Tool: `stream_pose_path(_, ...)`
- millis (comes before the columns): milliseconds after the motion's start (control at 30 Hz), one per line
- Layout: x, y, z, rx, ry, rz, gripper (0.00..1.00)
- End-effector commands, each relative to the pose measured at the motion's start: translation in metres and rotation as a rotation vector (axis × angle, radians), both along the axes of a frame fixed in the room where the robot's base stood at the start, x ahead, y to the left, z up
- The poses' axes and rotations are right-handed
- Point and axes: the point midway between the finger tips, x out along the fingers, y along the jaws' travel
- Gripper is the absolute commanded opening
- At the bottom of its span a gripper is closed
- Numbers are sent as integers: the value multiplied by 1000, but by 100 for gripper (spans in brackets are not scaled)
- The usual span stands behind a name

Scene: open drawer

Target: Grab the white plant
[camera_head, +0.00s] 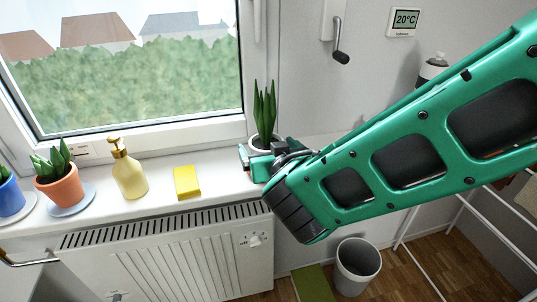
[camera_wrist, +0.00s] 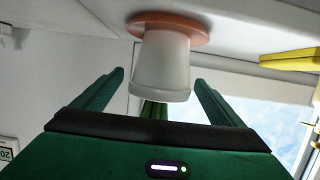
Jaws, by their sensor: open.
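The white plant (camera_head: 264,108), tall green spiky leaves in a white pot, stands upright at the right end of the windowsill. My gripper (camera_head: 261,155) is at the pot, and my arm hides the pot's lower part in the head view. In the wrist view, which is upside down, the white pot (camera_wrist: 162,62) stands on an orange saucer (camera_wrist: 170,22). My open gripper (camera_wrist: 158,80) has one finger on each side of the pot, with visible gaps. A few green leaves show behind the gripper body.
On the windowsill (camera_head: 225,181) to the left are a yellow sponge (camera_head: 187,182), a yellow soap dispenser (camera_head: 128,172), an orange-potted plant (camera_head: 60,182) and a blue pot (camera_head: 9,194). The window frame (camera_head: 258,70) is close behind the white plant. A radiator (camera_head: 170,262) is below the sill.

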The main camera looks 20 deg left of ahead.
Motion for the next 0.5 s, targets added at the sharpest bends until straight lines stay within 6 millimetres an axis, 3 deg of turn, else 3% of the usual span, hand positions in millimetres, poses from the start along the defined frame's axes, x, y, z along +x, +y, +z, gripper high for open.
stream_pose_path(367,9,5,-3,1,0,0,92)
stream_pose_path(500,9,5,-3,1,-1,0,58)
